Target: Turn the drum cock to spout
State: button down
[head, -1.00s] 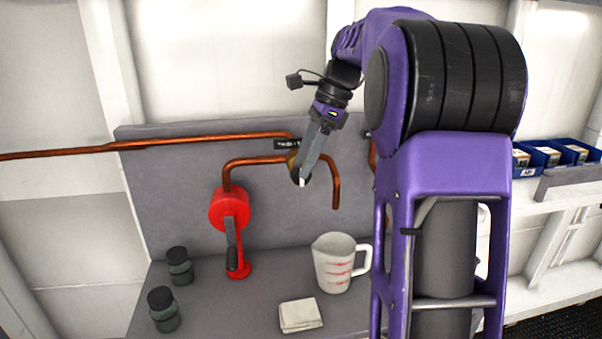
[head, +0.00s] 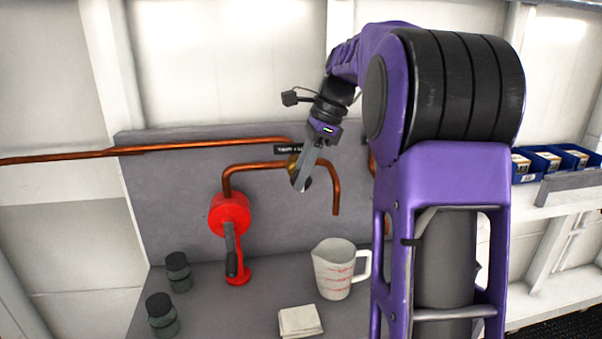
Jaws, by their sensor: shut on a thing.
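The drum cock (head: 293,162) is a brass-coloured fitting on the copper pipe, under a small dark label plate (head: 289,149) on the grey back panel. My gripper (head: 300,185) is at the cock, pointing down and slightly left, shut on its handle. The gripper covers most of the handle, so its angle cannot be read. The copper spout (head: 336,195) bends down to the right of the cock, its open end above the bench. A white measuring jug (head: 333,268) with red markings stands below the spout.
A red hand pump (head: 230,215) with a dark-gripped lever stands left of the cock. Two dark-lidded jars (head: 178,271) stand at the bench's left. A folded cloth (head: 300,321) lies in front of the jug. Blue bins (head: 545,158) sit on a shelf at right.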

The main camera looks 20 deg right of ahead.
jog(key=shift+a+r+p, duration=0.1)
jog(key=shift+p, duration=0.25)
jog(key=shift+a+g+h+p, duration=0.25)
jog(key=shift+h+p, duration=0.45)
jog(key=shift+h, duration=0.5)
jog(key=h, duration=0.2)
jog(key=g+h, duration=0.1)
jog(key=h, duration=0.3)
jog(key=shift+w+a+f, duration=0.15)
jog(key=shift+a+f, duration=0.2)
jog(key=h+b, duration=0.1)
jog(key=h, duration=0.1)
jog(key=f+g+h, duration=0.1)
jog(key=h, duration=0.1)
jog(key=shift+a+h+b, duration=0.15)
jog(key=shift+h+b, duration=0.15)
jog(key=shift+b, duration=0.05)
jog(key=h+b, duration=0.2)
jog(key=h, duration=0.1)
jog(key=shift+f+g, duration=0.15)
jog(key=shift+g, duration=0.2)
jog(key=shift+h+b, duration=0.8)
jog(key=shift+b, duration=0.05)
